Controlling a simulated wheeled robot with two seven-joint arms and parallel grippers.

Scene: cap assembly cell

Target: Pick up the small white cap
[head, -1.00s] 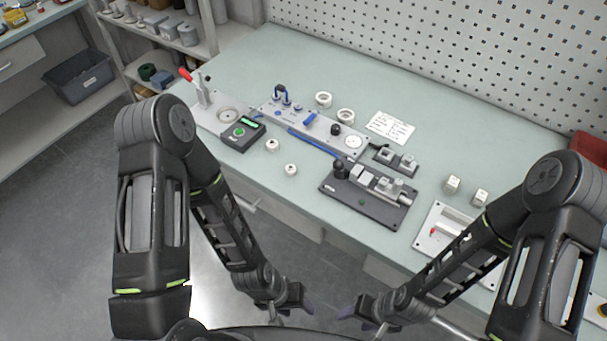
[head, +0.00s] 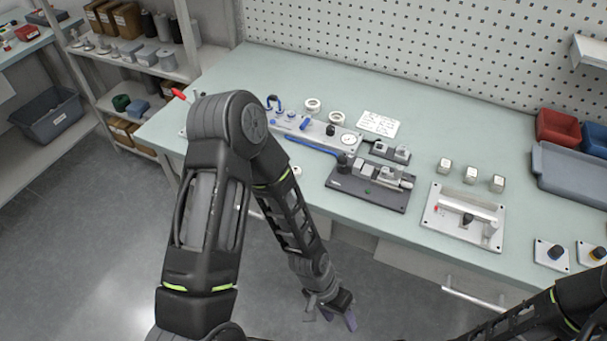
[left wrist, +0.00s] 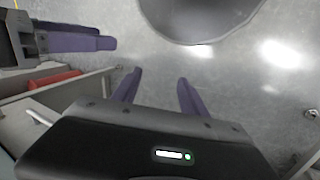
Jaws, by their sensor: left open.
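A small white cap (head: 297,170) shows only in part in the head view, on the table's front left, just past my left arm. Any other small cap near it is hidden behind that arm. My left gripper (head: 331,313) is open and empty, low in front of the table and well short of the cap. Its two purple fingers (left wrist: 157,92) stand apart in the left wrist view, with only floor between them. Purple fingers of my right gripper (left wrist: 82,42) show at the upper left of that view; their opening is unclear.
Two white rings (head: 312,105) (head: 336,117) lie behind the blue-and-grey fixture. A dark fixture board (head: 368,192) and a white plate with a handle (head: 465,232) stand along the front edge.

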